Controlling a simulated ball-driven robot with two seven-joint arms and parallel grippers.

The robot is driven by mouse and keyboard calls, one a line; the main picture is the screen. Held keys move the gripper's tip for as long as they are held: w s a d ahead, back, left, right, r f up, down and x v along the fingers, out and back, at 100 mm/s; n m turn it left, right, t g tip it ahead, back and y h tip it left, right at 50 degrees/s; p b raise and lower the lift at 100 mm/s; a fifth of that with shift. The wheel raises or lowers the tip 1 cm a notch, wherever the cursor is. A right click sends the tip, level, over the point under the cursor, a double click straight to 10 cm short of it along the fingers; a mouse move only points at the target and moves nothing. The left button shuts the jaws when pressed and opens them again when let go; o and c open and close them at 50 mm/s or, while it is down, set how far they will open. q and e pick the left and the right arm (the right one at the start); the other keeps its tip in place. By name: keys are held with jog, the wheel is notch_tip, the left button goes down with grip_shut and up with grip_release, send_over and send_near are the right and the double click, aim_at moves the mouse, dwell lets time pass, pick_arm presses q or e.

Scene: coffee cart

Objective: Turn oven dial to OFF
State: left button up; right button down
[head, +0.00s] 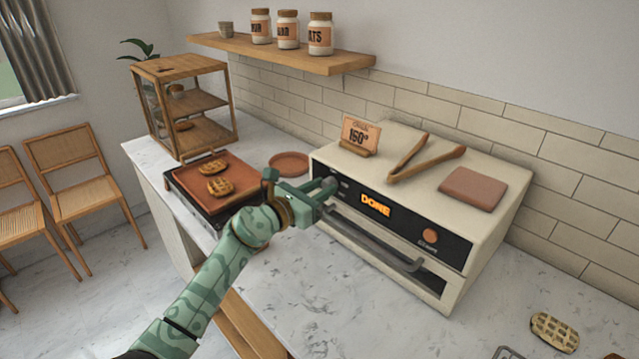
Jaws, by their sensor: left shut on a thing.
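The cream oven (450,220) stands on the counter against the tiled wall. The oven door handle (380,242) runs below the gripper, and the door looks closed. My right gripper is not in view.
A tray with waffles (205,160) lies left of the oven, near my left arm. A round plate (289,163) sits behind the gripper. The front counter is mostly clear.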

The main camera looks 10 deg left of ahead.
pick_arm(q)
jog(key=n+p, duration=0.3)
jog(key=n, duration=0.2)
jog(key=shift+r+n+p, duration=0.15)
jog(key=shift+n+p, duration=0.15)
jog(key=shift+p, duration=0.05)
jog(key=n+p, duration=0.3)
jog(key=n, duration=0.3)
jog(key=shift+a, duration=0.15)
jog(key=n+p, duration=0.1)
jog(key=n, duration=0.2)
jog(key=n+p, duration=0.1)
jog(key=n, duration=0.2)
jog(key=shift+f+g+h, duration=0.2)
jog(key=shift+g+h, duration=0.1)
jog(key=n+p, duration=0.1)
jog(key=n, duration=0.3)
jog(key=shift+f+n+p, duration=0.15)
jog(key=shift+n+p, duration=0.2)
jog(key=shift+n, duration=0.85)
jog(key=o, duration=1)
jog(key=shift+c, duration=0.2)
